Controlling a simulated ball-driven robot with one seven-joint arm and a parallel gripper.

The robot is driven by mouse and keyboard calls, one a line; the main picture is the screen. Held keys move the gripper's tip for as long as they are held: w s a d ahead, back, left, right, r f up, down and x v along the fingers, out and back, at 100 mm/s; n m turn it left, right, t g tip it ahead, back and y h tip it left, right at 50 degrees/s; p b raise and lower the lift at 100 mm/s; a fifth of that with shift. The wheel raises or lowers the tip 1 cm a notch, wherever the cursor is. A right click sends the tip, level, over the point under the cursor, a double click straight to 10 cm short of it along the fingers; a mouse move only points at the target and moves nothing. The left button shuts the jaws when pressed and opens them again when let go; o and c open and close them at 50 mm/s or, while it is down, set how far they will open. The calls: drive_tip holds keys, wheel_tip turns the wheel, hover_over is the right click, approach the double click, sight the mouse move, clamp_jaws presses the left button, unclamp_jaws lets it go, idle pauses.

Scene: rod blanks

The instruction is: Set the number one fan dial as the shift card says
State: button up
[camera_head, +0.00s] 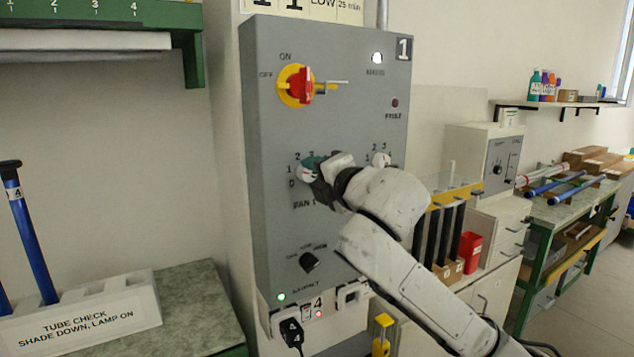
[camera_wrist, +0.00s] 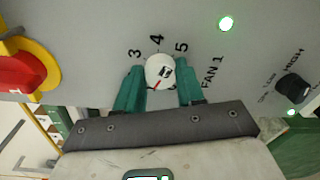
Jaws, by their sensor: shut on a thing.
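The fan 1 dial (camera_wrist: 160,68) is a white round knob on the grey panel (camera_head: 270,210), with 3, 4 and 5 showing around it and FAN 1 printed beside it in the wrist view. My gripper (camera_wrist: 160,74) has its green fingers shut on the knob's two sides. A short red mark on the knob points to the lower left in the wrist view; the number there is hidden. In the head view my gripper (camera_head: 316,168) covers most of this dial. A card (camera_head: 322,8) above the panel reads LOW and 25 min, its top cut off.
A red and yellow ON/OFF switch (camera_head: 298,86) sits above the dial. A second numbered dial (camera_head: 381,160) is to its right, partly behind my arm. A black LOW/HIGH knob (camera_head: 309,262) is below. The white lamp (camera_head: 377,57) is lit; the fault lamp (camera_head: 395,103) is dark.

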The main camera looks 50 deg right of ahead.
drive_tip(key=shift+a+f+n, duration=0.1)
drive_tip(key=shift+n, duration=0.5)
drive_tip(key=o, duration=1)
drive_tip(key=b+v, duration=0.1)
drive_tip(key=v, duration=0.9)
drive_tip(key=shift+s+a+b, duration=0.2)
drive_tip(key=shift+s+b, duration=0.15)
drive_tip(key=shift+b, duration=0.05)
